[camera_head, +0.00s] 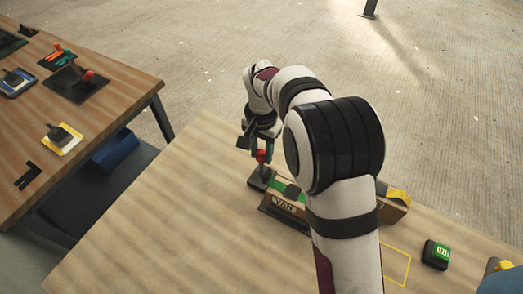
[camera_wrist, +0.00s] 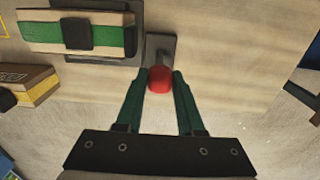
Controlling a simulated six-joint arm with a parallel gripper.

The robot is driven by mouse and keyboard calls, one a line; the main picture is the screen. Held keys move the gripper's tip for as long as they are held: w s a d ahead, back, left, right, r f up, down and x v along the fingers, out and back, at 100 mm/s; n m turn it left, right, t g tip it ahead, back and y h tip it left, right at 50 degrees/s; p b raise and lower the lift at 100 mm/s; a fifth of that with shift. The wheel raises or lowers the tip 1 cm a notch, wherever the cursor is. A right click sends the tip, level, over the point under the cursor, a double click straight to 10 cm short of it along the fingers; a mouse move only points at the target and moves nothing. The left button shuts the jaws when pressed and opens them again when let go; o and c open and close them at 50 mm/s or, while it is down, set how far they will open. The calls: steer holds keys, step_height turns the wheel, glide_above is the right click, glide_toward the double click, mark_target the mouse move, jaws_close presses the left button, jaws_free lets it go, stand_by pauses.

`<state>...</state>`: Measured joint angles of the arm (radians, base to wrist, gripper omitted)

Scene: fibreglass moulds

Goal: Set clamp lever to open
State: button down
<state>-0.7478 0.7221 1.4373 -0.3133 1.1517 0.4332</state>
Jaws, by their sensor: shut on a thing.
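The clamp lever has a red ball knob (camera_head: 261,155) on a short dark stem, rising from a dark base plate (camera_head: 259,180) on the near table. In the wrist view the red knob (camera_wrist: 160,79) sits between the tips of my two green fingers, with the grey slotted plate (camera_wrist: 161,47) just beyond it. My gripper (camera_head: 259,147) points down at the lever and is shut on the knob. The lever's exact tilt is hard to tell. A mould block with a green band (camera_wrist: 110,36) lies beside the lever plate, partly behind my arm in the head view.
A yellow-topped block (camera_head: 397,196) stands behind my arm. A green-labelled dark box (camera_head: 436,254) and a yellow outline (camera_head: 397,262) are at the right. A second table (camera_head: 100,115) at left holds several fixtures. The near table's left part is clear.

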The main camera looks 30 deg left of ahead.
stand_by(0.8)
steer(key=s+f+t, duration=0.1)
steer(key=s+t, duration=0.1)
steer(key=s, duration=0.3)
steer(key=shift+s+f+t, duration=0.3)
steer(key=shift+s+t, duration=0.1)
stand_by(0.5)
steer(key=c, duration=0.5)
jaws_free()
steer(key=shift+r, duration=0.15)
steer(key=v, duration=1.5)
steer(key=shift+s+r, duration=0.15)
steer(key=shift+r, duration=0.1)
